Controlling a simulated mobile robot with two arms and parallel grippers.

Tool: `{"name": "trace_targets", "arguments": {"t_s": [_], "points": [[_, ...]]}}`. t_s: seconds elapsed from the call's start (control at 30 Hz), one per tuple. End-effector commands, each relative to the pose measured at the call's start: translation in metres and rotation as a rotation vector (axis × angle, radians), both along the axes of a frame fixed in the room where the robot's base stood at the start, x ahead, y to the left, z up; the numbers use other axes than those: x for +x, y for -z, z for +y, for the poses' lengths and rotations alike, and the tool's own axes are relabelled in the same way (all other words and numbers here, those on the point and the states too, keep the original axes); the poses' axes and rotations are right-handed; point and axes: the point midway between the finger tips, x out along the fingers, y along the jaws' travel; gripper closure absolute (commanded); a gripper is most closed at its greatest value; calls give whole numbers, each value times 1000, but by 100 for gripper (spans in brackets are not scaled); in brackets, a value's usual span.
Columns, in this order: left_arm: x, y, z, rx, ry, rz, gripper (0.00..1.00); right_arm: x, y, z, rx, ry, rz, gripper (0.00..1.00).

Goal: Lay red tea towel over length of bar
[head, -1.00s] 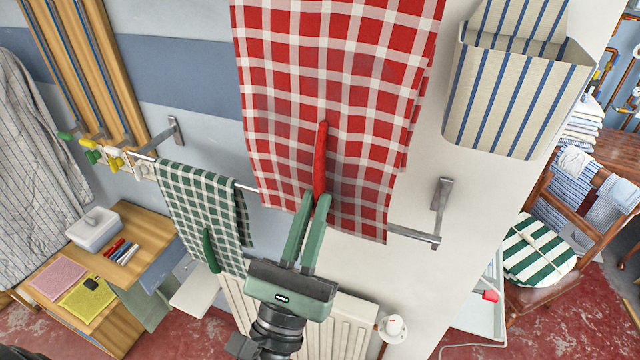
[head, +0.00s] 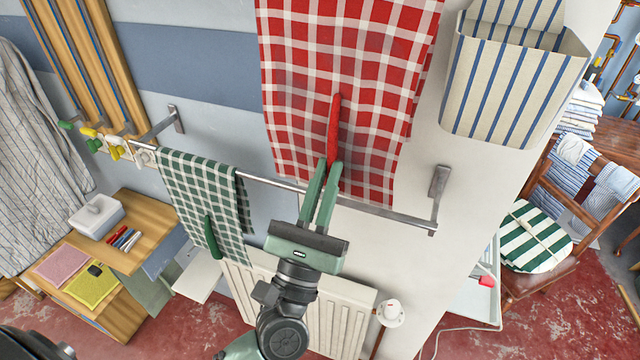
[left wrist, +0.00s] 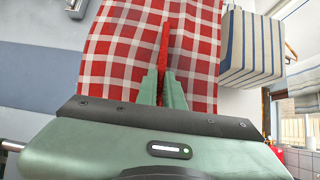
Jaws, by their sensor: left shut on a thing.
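The red checked tea towel (head: 300,95) hangs spread out above the metal bar (head: 400,216), its lower edge close to the bar in the head view. A red grip piece (head: 334,120) stands out from its lower middle. My left gripper (head: 328,168) points up from below and is shut on this red grip piece. The left wrist view shows the towel (left wrist: 110,50) and the grip piece (left wrist: 164,45) between my fingers (left wrist: 164,78). The towel's upper end is out of frame. I cannot tell whether it touches the bar. My right gripper is not in view.
A green checked towel (head: 185,185) with a green grip hangs over the bar's left part. Brackets (head: 440,190) hold the bar ends. A striped bin (head: 510,90) is at upper right. A radiator (head: 340,310) is below. The bar right of the green towel is bare.

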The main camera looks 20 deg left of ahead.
Motion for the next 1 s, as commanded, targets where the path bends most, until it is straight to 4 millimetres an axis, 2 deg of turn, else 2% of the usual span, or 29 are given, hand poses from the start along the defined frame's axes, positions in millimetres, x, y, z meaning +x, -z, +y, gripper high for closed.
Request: {"name": "trace_targets", "arguments": {"t_s": [0.1, 0.43, 1.0], "points": [[11, -2, 0, -1, 1, -1, 100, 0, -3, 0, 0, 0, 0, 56], [9, 32, -1, 2, 1, 2, 100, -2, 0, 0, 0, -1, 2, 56], [9, 86, 0, 1, -1, 0, 100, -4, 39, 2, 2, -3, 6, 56]]}}
